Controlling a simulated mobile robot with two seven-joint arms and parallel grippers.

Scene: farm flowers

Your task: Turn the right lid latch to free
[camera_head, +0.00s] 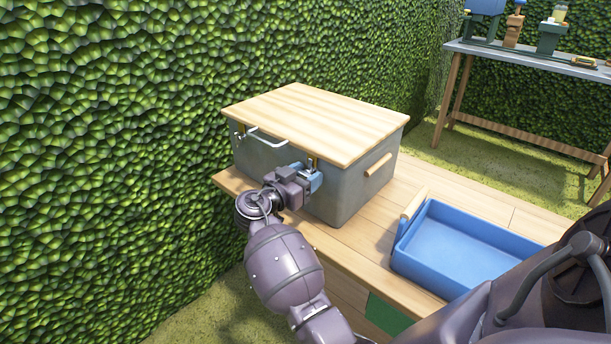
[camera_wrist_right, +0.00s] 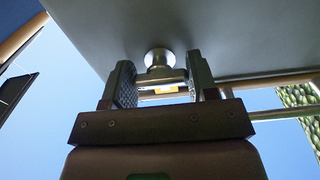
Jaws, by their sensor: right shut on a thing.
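The grey box (camera_head: 262,162) stands on the wooden bench under a pale wooden lid (camera_head: 315,118). The right lid latch (camera_head: 316,161) is on the front face below the lid edge, mostly hidden by my right gripper (camera_head: 312,182). In the right wrist view, the latch's round metal knob and bar (camera_wrist_right: 159,58) sit between the two fingers of my right gripper (camera_wrist_right: 160,82), which is shut on it. A small brass-coloured part shows behind the bar. The left lid latch (camera_head: 240,129) is near the front left corner. My left gripper is not in view.
A metal handle (camera_head: 264,137) sticks out from the box front, left of my gripper. A wooden grip (camera_head: 378,165) is on the box's right side. An empty blue tray (camera_head: 462,250) lies to the right on the bench (camera_head: 360,240). A hedge stands behind.

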